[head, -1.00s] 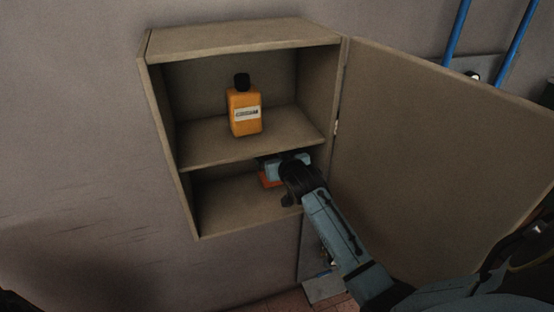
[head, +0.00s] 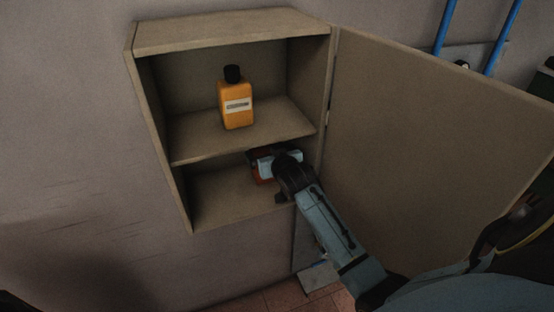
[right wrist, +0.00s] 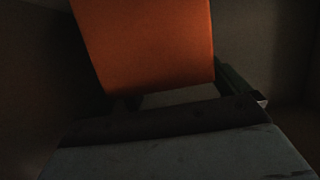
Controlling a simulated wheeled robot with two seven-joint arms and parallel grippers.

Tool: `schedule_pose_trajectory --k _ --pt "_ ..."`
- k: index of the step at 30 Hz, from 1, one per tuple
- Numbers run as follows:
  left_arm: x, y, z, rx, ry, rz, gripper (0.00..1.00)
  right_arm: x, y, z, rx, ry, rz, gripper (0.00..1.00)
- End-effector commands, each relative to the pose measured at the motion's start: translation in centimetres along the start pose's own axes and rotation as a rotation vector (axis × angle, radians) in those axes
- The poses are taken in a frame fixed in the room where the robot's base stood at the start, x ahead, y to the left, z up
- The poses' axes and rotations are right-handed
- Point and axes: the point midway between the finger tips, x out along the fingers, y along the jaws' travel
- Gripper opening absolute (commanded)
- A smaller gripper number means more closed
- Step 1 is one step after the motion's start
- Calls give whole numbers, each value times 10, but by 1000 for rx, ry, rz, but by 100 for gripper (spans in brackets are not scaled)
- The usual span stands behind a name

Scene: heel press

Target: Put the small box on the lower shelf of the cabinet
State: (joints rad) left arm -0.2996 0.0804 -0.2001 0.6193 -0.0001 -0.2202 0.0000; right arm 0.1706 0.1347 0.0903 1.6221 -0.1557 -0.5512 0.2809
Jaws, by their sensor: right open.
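The open cabinet (head: 165,150) hangs on the wall with two compartments, and its lower shelf (head: 215,202) shows bare on the left. The small orange-red box (head: 264,179) is in the lower compartment on the right, partly hidden behind my right gripper (head: 266,166). In the right wrist view the box (right wrist: 150,40) fills the top middle, just in front of the open jaws. My right gripper is open and reaches into the lower compartment at the box. I cannot tell whether the box touches a finger. My left gripper is not in view.
An orange bottle (head: 236,105) with a black cap stands upright on the upper shelf. The cabinet door (head: 420,150) is swung wide open to the right, close beside my right arm. Blue pipes (head: 500,40) run behind it. The wall on the left is clear.

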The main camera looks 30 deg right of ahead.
Motion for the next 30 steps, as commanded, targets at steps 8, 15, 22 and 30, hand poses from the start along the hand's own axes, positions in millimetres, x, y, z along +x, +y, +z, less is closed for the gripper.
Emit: schedule_pose_trajectory --k 8,15,22,30 --pt "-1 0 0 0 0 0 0 -46 0 2 1 -1 -1 100" --pt "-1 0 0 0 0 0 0 -88 0 1 1 -1 0 100" --pt "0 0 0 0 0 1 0 -111 0 0 1 -1 1 100" --pt "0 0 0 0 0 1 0 -114 0 0 0 -1 1 100"
